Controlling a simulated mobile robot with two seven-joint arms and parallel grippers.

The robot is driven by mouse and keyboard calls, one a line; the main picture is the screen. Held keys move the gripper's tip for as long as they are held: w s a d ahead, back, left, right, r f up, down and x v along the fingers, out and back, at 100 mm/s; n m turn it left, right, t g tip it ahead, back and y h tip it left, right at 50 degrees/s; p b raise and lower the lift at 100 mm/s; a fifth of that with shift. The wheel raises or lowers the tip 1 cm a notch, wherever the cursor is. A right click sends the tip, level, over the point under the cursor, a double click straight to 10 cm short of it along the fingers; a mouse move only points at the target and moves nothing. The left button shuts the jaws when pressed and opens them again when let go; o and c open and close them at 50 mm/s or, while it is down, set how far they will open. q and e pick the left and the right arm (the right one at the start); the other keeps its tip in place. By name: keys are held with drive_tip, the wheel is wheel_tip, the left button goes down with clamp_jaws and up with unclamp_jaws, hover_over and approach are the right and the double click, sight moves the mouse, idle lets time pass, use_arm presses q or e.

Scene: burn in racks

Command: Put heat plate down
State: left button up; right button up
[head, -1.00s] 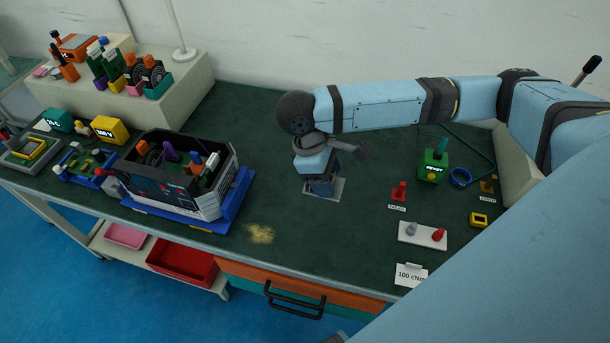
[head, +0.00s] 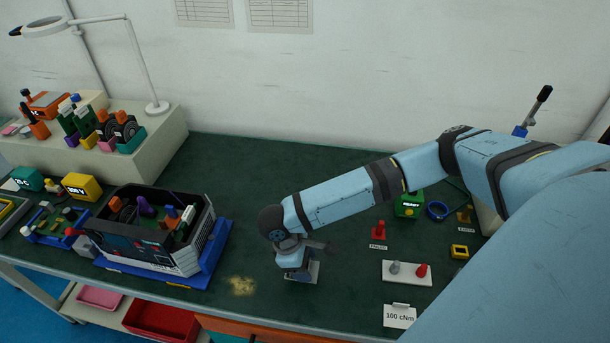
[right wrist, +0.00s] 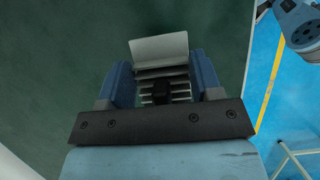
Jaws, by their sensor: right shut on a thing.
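The heat plate (right wrist: 159,48) is a pale grey plate with a row of fins, seen in the right wrist view between my fingers. My right gripper (right wrist: 162,82) is shut on its finned part. In the head view the right gripper (head: 296,262) points down over the green bench top, and the plate's grey edge (head: 315,272) shows beside the fingers. It is low over the bench; I cannot tell whether it touches.
An open black device (head: 150,250) sits on a blue tray (head: 213,265) to the left. A yellowish patch (head: 241,286) marks the bench between. To the right are a white holder (head: 408,281), a red-handled piece (head: 379,230) and a "100 cNm" card (head: 399,316).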

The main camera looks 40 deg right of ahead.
drive_tip(key=shift+f, duration=1.9)
drive_tip(key=o, duration=1.1)
drive_tip(key=shift+f, duration=0.1)
